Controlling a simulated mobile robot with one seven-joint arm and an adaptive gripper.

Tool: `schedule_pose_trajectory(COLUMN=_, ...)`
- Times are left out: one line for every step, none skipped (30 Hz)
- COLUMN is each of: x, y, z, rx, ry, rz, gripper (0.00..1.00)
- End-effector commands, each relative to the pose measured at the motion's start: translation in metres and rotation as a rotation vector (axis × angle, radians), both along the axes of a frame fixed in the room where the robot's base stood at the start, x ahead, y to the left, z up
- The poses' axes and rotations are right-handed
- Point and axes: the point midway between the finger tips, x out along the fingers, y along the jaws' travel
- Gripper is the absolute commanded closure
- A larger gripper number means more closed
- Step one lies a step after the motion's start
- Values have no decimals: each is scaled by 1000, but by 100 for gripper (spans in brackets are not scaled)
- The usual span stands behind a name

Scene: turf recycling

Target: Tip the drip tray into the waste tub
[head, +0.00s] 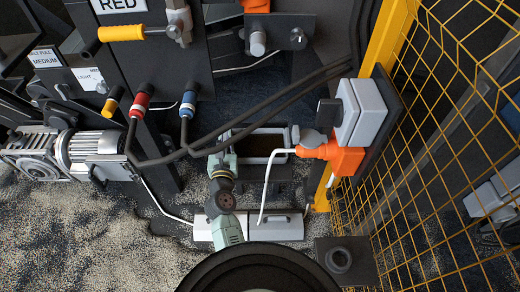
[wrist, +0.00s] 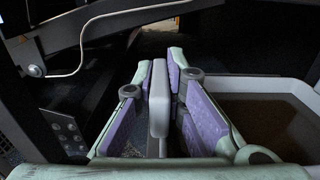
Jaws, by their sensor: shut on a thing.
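The drip tray (head: 268,130), pale-rimmed with dark brown contents, sits under the machine in the middle of the head view. In the wrist view the tray (wrist: 275,84) fills the right side, its brown contents level. My gripper (head: 222,142) is at the tray's left end. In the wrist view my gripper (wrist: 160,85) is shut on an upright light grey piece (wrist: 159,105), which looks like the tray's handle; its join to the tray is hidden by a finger.
Dark hoses (head: 240,128) cross just above the tray. A yellow mesh fence (head: 420,150) closes the right side. A low white box (head: 275,229) lies between tray and tub.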

Motion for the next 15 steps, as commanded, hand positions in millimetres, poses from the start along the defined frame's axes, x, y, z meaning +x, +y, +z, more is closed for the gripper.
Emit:
schedule_pose_trajectory(x=0, y=0, z=10, rx=-1, ry=-1, rz=0, gripper=100)
schedule_pose_trajectory(x=0, y=0, z=12, rx=-1, ry=-1, rz=0, gripper=100)
schedule_pose_trajectory(x=0, y=0, z=15, rx=-1, ry=-1, rz=0, gripper=100)
schedule_pose_trajectory(x=0, y=0, z=17, rx=-1, ry=-1, rz=0, gripper=100)
schedule_pose_trajectory(x=0, y=0, z=19, rx=-1, ry=-1, rz=0, gripper=100)
schedule_pose_trajectory(x=0, y=0, z=22, rx=-1, ry=-1, rz=0, gripper=100)
schedule_pose_trajectory(x=0, y=0, z=24, rx=-1, ry=-1, rz=0, gripper=100)
schedule_pose_trajectory(x=0, y=0, z=26, rx=-1, ry=-1, rz=0, gripper=100)
schedule_pose_trajectory(x=0, y=0, z=29, rx=-1, ry=-1, rz=0, gripper=100)
schedule_pose_trajectory(x=0, y=0, z=31, rx=-1, ry=-1, rz=0, gripper=100)
schedule_pose_trajectory(x=0, y=0, z=33, rx=-1, ry=0, rz=0, gripper=100)
schedule_pose_trajectory(x=0, y=0, z=36, rx=-1, ry=0, rz=0, gripper=100)
schedule_pose_trajectory(x=0, y=0, z=38, rx=-1, ry=0, rz=1, gripper=100)
schedule_pose_trajectory(x=0, y=0, z=39, rx=-1, ry=0, rz=1, gripper=100)
schedule_pose_trajectory(x=0, y=0, z=40, rx=-1, ry=0, rz=1, gripper=100)
